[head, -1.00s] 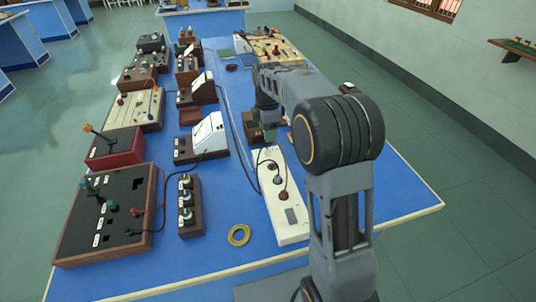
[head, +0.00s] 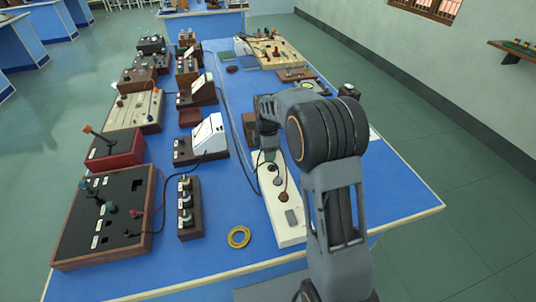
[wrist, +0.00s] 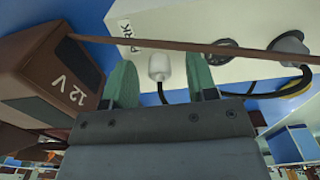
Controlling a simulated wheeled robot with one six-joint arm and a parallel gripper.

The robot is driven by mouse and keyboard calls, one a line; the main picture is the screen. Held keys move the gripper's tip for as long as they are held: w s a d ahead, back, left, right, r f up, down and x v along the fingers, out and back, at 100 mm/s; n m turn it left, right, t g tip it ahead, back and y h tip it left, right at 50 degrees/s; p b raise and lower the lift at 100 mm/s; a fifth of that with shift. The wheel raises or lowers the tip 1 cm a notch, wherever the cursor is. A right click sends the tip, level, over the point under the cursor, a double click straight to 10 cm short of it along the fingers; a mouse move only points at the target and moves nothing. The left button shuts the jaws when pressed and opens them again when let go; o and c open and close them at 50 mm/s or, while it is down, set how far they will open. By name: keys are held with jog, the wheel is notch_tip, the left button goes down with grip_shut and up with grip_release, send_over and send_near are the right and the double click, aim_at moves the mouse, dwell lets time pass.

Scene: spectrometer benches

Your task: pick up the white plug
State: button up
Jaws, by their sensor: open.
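I cannot tell how far the plug lies from the fingers in depth. In the head view my gripper (head: 268,155) points down over the far end of the white strip (head: 290,228). The plug is hidden there behind my arm.
A brown 12 V box (wrist: 50,70) stands close left of the fingers in the wrist view. A dark round plug (wrist: 289,43) with a cable is at the right. A yellow tape ring (head: 239,237) and a three-knob box (head: 189,207) lie left of the strip.

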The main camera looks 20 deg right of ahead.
jog(key=shift+c, duration=0.4)
grip_shut()
